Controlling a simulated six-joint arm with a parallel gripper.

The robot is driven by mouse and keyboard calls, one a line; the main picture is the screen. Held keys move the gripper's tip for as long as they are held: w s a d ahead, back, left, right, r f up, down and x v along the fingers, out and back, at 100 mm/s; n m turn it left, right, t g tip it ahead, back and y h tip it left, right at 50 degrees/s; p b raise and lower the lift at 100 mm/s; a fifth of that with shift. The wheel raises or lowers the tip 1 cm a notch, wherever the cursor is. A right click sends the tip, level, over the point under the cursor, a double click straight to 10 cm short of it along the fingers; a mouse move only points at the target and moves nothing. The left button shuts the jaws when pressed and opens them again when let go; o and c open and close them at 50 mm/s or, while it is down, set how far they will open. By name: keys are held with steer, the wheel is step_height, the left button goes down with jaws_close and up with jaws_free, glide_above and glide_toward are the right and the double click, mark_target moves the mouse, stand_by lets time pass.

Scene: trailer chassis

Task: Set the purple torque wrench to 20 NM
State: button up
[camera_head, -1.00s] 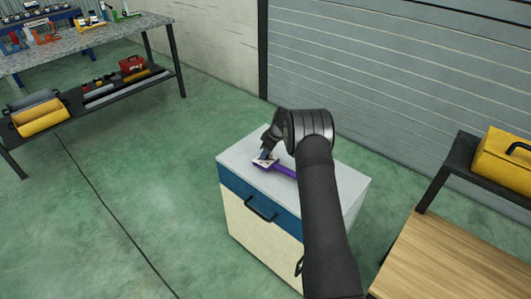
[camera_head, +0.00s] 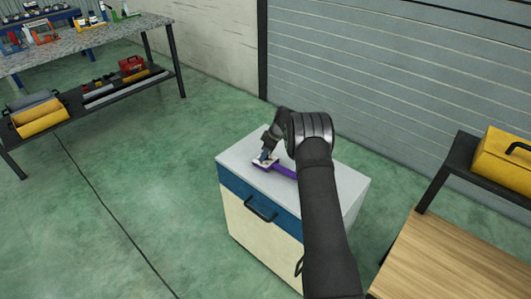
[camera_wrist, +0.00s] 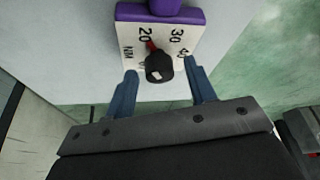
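The purple torque wrench (camera_head: 284,172) lies on top of a small cabinet, partly hidden by my arm. A black knob (camera_wrist: 159,68) sits on the plate. Its red pointer (camera_wrist: 152,46) points up and slightly left, close to the 20. My gripper (camera_wrist: 162,74) is open, with one blue finger on each side of the knob and a visible gap to each. It also shows in the head view (camera_head: 265,158) over the dial plate.
The cabinet top (camera_head: 240,152) is otherwise clear. A shelf with a yellow toolbox (camera_head: 504,160) and a wooden surface (camera_head: 440,255) stand at the right. A workbench (camera_head: 90,42) with tools stands at the back left. Green floor lies open between.

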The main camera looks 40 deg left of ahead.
steer(key=v, duration=1.7)
steer(key=shift+r, duration=0.15)
steer(key=shift+d, duration=0.15)
steer(key=x, duration=1.7)
steer(key=shift+a, duration=0.2)
